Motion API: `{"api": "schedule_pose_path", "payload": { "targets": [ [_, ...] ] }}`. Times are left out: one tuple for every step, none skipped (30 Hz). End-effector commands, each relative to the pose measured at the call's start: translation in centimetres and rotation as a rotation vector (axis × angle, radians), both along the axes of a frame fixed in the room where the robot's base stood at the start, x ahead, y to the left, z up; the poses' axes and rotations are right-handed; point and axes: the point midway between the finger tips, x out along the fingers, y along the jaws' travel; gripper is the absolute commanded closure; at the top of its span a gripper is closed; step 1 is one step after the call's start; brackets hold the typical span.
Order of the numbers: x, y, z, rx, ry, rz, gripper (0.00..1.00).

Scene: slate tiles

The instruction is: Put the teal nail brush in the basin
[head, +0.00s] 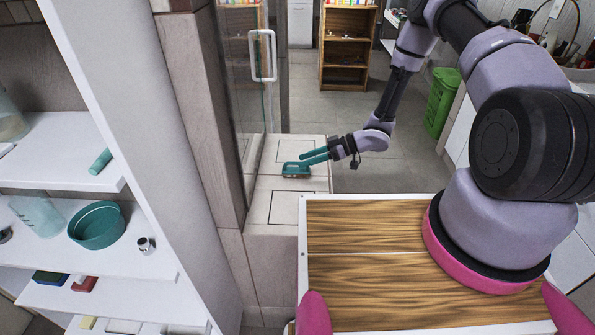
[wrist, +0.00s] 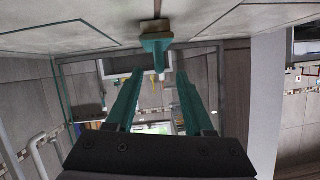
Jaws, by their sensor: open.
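The teal nail brush (head: 295,170) lies on a pale tiled ledge in the head view. It also shows in the wrist view (wrist: 155,43), ahead of the fingertips and roughly centred between them. My gripper (head: 304,159) reaches in from the right at the brush, with its teal fingers spread; they show apart and empty in the wrist view (wrist: 158,76). In the head view the fingers partly overlap the brush, and I cannot tell whether they touch it. The teal round basin (head: 84,240) stands on the middle white shelf at the left.
A glass door with a white handle (head: 262,55) stands beside the ledge. A white shelf panel and tiled pillar separate the ledge from the basin. A small metal cylinder (head: 146,246) is right of the basin. A teal cylinder (head: 101,161) lies on the shelf above. A green bin (head: 441,103) stands behind.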

Motion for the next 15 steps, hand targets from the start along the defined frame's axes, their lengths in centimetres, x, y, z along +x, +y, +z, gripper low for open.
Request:
{"api": "schedule_pose_path", "payload": {
  "targets": [
    [-0.1, 0.9, -0.4, 0.001, 0.001, 0.003, 0.47],
    [-0.2, 1.4, -0.5, 0.001, 0.001, 0.003, 0.47],
    [-0.2, 1.9, -0.8, -0.001, 0.001, 0.002, 0.47],
    [-0.1, 2.3, -0.9, -0.001, 0.0, 0.001, 0.47],
    [-0.1, 2.6, -1.0, -0.001, 0.0, 0.001, 0.47],
    [-0.1, 2.9, -1.2, -0.001, -0.001, 0.001, 0.47],
    [-0.1, 3.1, -1.2, -0.001, -0.001, 0.001, 0.47],
    [-0.1, 3.2, -1.3, -0.001, -0.001, 0.001, 0.47],
    [-0.1, 3.5, -1.3, -0.001, -0.001, 0.0, 0.47],
    [-0.1, 3.7, -1.4, -0.001, 0.0, -0.001, 0.47],
    [-0.1, 4.0, -1.5, -0.001, 0.0, -0.001, 0.47],
    [-0.1, 4.5, -1.6, -0.002, 0.0, 0.002, 0.47],
    [-0.1, 5.0, -1.8, -0.002, -0.001, 0.002, 0.47],
    [0.0, 5.4, -1.9, -0.002, -0.001, 0.002, 0.47],
    [0.0, 6.1, -2.1, -0.002, 0.0, 0.002, 0.47]
  ]
}}
